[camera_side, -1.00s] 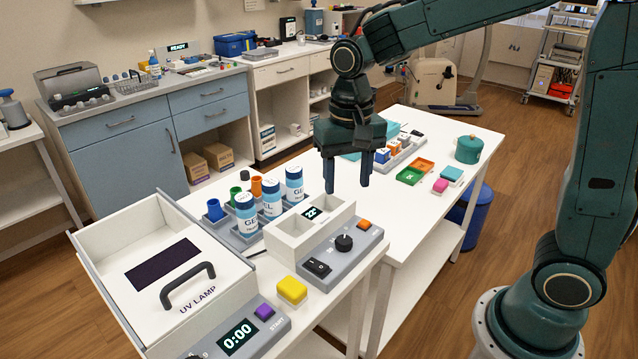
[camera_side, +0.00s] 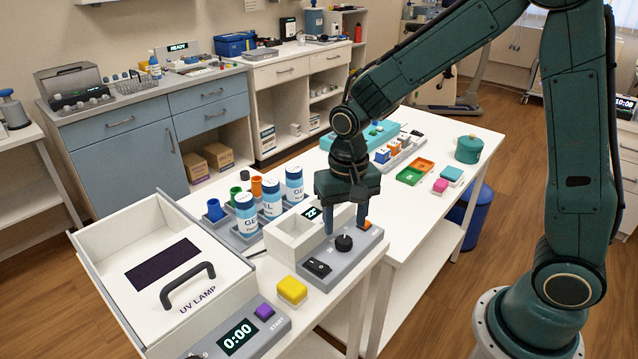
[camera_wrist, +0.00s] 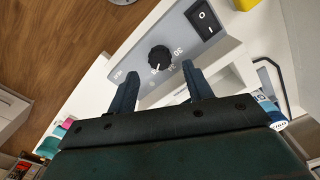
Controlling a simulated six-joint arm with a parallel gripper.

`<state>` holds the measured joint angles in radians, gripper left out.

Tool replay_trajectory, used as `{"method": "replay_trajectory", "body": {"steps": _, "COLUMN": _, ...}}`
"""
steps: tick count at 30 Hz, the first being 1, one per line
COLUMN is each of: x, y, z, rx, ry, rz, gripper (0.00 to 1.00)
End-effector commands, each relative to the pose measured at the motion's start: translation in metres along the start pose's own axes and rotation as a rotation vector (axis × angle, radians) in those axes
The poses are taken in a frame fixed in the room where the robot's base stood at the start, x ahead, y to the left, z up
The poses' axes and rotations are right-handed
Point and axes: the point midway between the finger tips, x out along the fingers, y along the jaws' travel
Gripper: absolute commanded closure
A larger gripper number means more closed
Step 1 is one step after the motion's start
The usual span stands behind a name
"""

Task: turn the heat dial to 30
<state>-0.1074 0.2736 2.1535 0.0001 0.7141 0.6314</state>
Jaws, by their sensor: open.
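The black heat dial (camera_side: 344,243) sits on the sloped grey front panel (camera_side: 338,262) of a white heater block. In the wrist view the dial (camera_wrist: 160,58) shows a white pointer mark towards its lower edge. A printed 30 stands to its right; the other numbers are too small to read surely. My gripper (camera_side: 344,229) points down just above the dial, open and empty. In the wrist view its fingertips (camera_wrist: 160,70) lie either side of the dial, slightly below it in the picture. I see no contact with the dial.
A black rocker switch (camera_side: 317,267) is left of the dial. An orange button (camera_side: 366,225) is partly hidden behind a finger. A yellow block (camera_side: 292,290) lies in front. Labelled bottles (camera_side: 271,197) stand behind, and the UV lamp box (camera_side: 165,262) is at left.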

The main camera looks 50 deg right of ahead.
Motion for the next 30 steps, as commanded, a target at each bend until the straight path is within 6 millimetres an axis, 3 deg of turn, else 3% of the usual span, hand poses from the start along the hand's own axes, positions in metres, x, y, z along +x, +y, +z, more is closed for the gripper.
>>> {"method": "replay_trajectory", "body": {"steps": 9, "x": 0.036, "y": 0.0, "z": 0.001, "rx": 0.0, "ry": -0.003, "rz": 0.002, "gripper": 0.49}}
{"method": "replay_trajectory", "body": {"steps": 23, "x": 0.043, "y": 0.0, "z": 0.0, "rx": 0.0, "ry": 0.0, "rz": 0.0, "gripper": 0.49}}
{"method": "replay_trajectory", "body": {"steps": 30, "x": 0.043, "y": 0.0, "z": 0.0, "rx": 0.0, "ry": 0.0, "rz": 0.0, "gripper": 0.94}}
